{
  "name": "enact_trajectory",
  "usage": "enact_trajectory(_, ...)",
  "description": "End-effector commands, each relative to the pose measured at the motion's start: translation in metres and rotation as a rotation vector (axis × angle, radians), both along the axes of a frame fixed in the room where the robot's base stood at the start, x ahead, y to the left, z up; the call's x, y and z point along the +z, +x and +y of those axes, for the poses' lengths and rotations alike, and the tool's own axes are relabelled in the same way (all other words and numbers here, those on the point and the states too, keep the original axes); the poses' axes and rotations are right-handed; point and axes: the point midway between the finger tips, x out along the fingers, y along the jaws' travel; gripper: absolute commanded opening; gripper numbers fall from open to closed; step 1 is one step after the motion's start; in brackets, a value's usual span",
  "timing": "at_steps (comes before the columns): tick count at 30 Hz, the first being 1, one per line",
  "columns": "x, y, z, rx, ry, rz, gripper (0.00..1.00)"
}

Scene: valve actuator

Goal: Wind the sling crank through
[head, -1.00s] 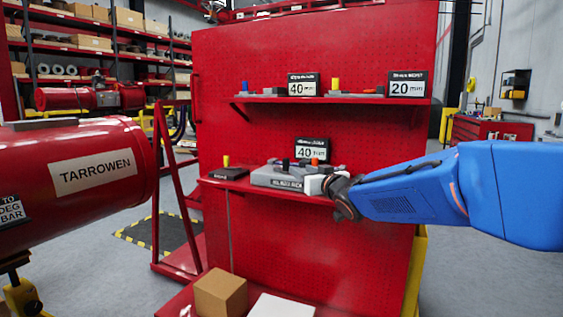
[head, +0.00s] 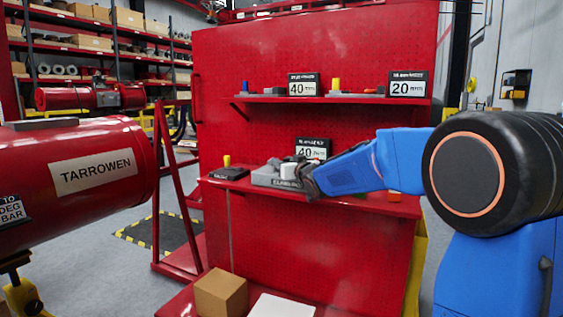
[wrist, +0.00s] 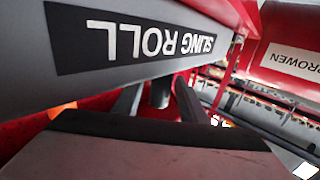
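The grey sling roll box (head: 262,179) sits on the lower shelf of the red stand, partly covered by my gripper (head: 292,172). In the wrist view its black label (wrist: 140,40) reads "SLING ROLL" upside down. A dark upright peg (wrist: 160,92), perhaps the crank handle, shows between my gripper's two fingers (wrist: 158,103). The fingers look spread, with a gap on each side of the peg. I cannot tell whether either touches it. The rest of the crank is hidden.
A "40 mm" sign (head: 312,148) stands behind my gripper. A dark block with a yellow peg (head: 227,161) is left of the box. The upper shelf (head: 270,99) holds more fixtures and signs. A red "TARROWEN" cylinder (head: 130,150) is at left.

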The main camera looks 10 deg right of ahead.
Motion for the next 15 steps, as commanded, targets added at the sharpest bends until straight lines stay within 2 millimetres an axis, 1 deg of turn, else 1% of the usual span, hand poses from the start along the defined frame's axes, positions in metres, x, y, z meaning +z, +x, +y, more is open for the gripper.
enact_trajectory(3,0.0,0.012,0.003,0.0,0.0,0.0,0.38)
enact_trajectory(6,0.0,0.017,0.004,0.0,0.0,0.0,0.38)
enact_trajectory(15,0.0,0.019,0.004,-0.001,0.0,0.0,0.38)
